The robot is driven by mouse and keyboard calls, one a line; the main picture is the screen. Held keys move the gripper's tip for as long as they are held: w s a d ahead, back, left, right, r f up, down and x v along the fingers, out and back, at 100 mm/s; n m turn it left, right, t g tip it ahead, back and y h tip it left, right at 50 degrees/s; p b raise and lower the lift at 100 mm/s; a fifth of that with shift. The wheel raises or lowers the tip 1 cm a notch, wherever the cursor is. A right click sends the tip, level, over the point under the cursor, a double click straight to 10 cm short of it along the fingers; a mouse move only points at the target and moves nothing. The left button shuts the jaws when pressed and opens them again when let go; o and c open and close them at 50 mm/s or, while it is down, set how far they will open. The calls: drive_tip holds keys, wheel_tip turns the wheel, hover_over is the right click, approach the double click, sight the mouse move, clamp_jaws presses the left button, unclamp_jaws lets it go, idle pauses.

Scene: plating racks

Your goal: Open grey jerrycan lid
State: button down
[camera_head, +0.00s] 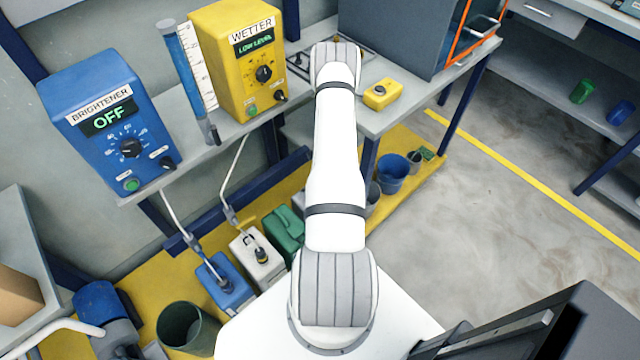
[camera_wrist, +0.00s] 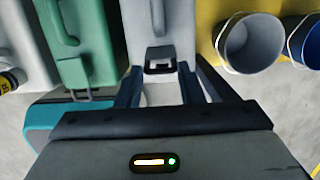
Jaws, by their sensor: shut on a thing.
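The grey jerrycan (camera_wrist: 150,20) stands at the top centre of the wrist view. Its lid (camera_wrist: 160,54), a grey flap with a dark catch, lies at the near end between my fingertips. My gripper (camera_wrist: 160,80) has its two dark fingers on either side of the lid area and is shut on the lid; the exact contact is partly hidden. I cannot tell if the lid has lifted.
A green jerrycan (camera_wrist: 75,35) and a white one (camera_wrist: 27,45) stand left of it. A grey bucket (camera_wrist: 252,45) and a blue bucket (camera_wrist: 306,42) stand close on the right. The worktop (camera_head: 395,112) overhangs this row. The floor (camera_head: 480,220) at right is clear.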

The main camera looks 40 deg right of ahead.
drive_tip(key=shift+w+d+p, duration=0.1)
drive_tip(key=shift+d+p, duration=0.3)
drive_tip(key=shift+p, duration=0.1)
drive_tip(key=c, duration=1.3)
unclamp_jaws()
drive_tip(key=shift+o, duration=1.2)
drive_tip(key=shift+a, duration=0.15)
wheel_tip(320, 180, up, 8)
drive_tip(key=p, duration=0.2)
drive_tip(key=shift+s+f, duration=0.15)
drive_tip(key=shift+s, duration=0.3)
drive_tip(key=shift+c, duration=0.2)
